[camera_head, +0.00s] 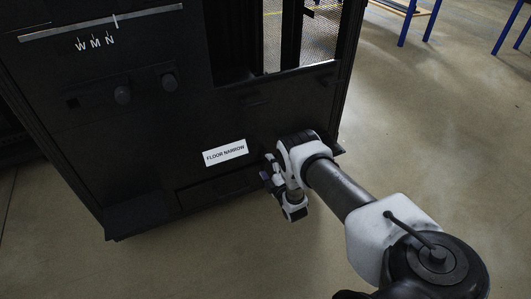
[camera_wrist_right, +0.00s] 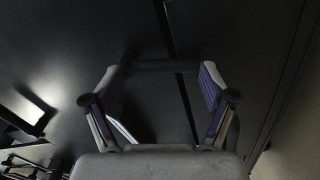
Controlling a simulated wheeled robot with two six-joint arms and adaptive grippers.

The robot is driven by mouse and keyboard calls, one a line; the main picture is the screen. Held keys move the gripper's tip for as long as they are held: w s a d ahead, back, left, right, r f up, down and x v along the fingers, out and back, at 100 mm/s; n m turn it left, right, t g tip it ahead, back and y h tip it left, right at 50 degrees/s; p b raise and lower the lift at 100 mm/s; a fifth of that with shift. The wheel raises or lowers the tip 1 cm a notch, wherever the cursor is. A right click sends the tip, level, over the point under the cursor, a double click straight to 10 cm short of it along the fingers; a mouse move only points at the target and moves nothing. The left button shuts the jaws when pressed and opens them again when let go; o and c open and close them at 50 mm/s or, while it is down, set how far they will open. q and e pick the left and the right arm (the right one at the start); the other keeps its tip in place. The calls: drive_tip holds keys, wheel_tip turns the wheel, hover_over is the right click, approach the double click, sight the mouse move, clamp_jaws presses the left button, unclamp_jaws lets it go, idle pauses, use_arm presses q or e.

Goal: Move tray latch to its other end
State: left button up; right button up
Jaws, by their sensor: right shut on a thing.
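The rack's black front panel (camera_head: 150,130) fills the left and middle of the head view. A low drawer-like tray outline (camera_head: 215,188) sits under the white "FLOOR NARROW" label. My right gripper (camera_head: 268,180) is at the panel's lower right, beside the tray outline. In the right wrist view, the right gripper (camera_wrist_right: 160,75) has its fingers on either side of a dark bar-like piece (camera_wrist_right: 160,66), which I take as the tray latch. It is dark and its ends are hard to see. My left gripper is not in view.
The "FLOOR NARROW" label (camera_head: 225,152) is left of my right gripper. Open concrete floor (camera_head: 440,130) lies to the right, with blue table legs (camera_head: 405,25) at the back.

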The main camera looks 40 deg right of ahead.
drive_tip(key=shift+w+d+r+n+p, duration=0.1)
drive_tip(key=shift+w+d+n+p, duration=0.1)
drive_tip(key=shift+n, duration=0.6)
drive_tip(key=shift+w+d+n+p, duration=0.1)
drive_tip(key=shift+n+p, duration=0.1)
drive_tip(key=shift+n, duration=0.6)
drive_tip(key=o, duration=1.5)
drive_tip(key=v, duration=1.2)
drive_tip(key=shift+f, duration=0.35)
drive_tip(key=shift+d, duration=0.1)
